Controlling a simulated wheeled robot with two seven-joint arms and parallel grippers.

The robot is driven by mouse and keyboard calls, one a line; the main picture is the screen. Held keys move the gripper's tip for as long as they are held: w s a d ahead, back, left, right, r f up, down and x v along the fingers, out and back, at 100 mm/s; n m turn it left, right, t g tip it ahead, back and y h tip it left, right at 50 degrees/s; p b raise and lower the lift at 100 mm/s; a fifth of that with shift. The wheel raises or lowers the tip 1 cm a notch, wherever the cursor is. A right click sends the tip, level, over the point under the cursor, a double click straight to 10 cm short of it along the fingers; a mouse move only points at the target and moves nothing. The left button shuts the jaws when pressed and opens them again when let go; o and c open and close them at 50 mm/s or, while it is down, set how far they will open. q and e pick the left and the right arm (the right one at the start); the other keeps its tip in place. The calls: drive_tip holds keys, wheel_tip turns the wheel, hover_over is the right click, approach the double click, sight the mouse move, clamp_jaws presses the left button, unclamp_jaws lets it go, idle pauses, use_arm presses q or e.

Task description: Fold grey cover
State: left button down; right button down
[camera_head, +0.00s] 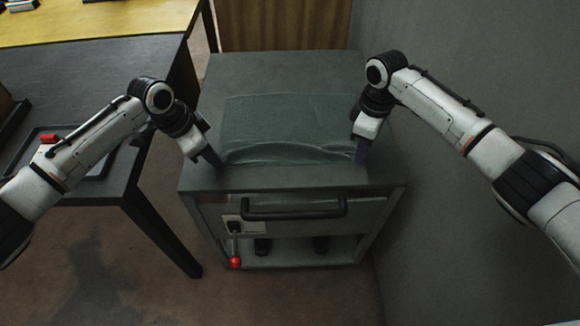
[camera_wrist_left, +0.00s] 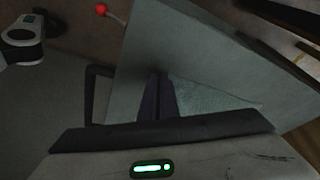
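The grey cover (camera_head: 285,122) lies on top of a grey cabinet, with a wrinkled, raised near edge. My left gripper (camera_head: 212,158) points down at the cover's near left corner. In the left wrist view its dark fingers (camera_wrist_left: 158,98) are together, with part of the cover (camera_wrist_left: 208,97) just to their right; I see no cloth clearly between them. My right gripper (camera_head: 360,152) points down at the cover's near right corner. Its fingers overlap in the head view, so its opening and any hold on the cloth are hidden.
The cabinet (camera_head: 270,182) has a dark front handle (camera_head: 293,213) and a lever with a red knob (camera_head: 235,262). The knob also shows in the left wrist view (camera_wrist_left: 101,10). A dark table (camera_head: 95,75) stands left, with a tray on it. A grey wall (camera_head: 470,60) is close on the right.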

use_arm(q)
drive_tip(key=shift+s, duration=0.1)
